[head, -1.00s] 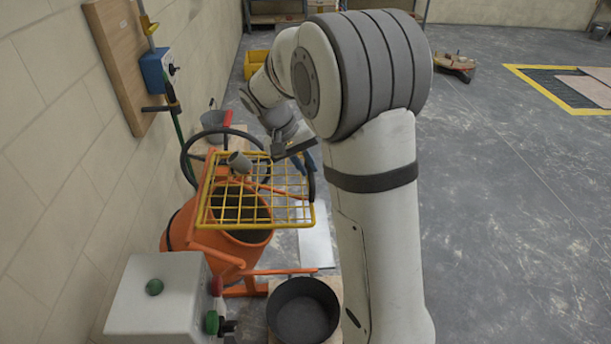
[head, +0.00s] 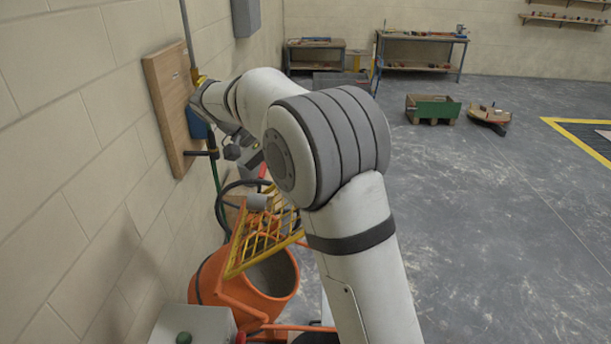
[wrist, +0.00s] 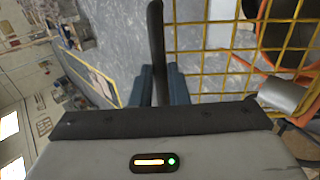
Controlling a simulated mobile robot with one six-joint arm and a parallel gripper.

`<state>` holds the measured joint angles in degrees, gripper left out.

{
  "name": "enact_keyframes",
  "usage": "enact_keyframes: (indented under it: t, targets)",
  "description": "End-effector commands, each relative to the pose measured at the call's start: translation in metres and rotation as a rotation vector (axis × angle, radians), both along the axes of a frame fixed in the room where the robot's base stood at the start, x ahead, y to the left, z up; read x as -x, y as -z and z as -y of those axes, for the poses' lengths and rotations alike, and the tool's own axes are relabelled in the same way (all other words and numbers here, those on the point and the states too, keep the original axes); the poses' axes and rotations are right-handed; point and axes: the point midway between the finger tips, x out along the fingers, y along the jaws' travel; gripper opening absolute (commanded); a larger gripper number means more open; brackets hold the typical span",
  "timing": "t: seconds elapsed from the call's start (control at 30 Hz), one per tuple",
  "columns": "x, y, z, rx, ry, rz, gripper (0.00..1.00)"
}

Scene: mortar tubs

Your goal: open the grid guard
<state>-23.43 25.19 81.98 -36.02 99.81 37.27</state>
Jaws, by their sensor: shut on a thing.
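The yellow grid guard (head: 262,238) stands tilted up above the mouth of the orange mixer drum (head: 245,308); part of it is hidden behind my arm in the head view.
A pale control box (head: 195,325) is in front of the mixer. Workbenches (head: 420,45) and a green-sided crate (head: 433,108) stand far back.

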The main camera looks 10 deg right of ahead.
Motion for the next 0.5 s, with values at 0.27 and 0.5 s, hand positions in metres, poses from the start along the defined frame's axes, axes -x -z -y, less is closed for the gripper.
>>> enact_keyframes:
  t: [0.27, 0.5]
  targets:
    - [-0.003, 0.003, -0.022, -0.013, -0.011, -0.011, 0.0]
    - [-0.002, 0.003, -0.023, -0.013, -0.011, -0.014, 0.0]
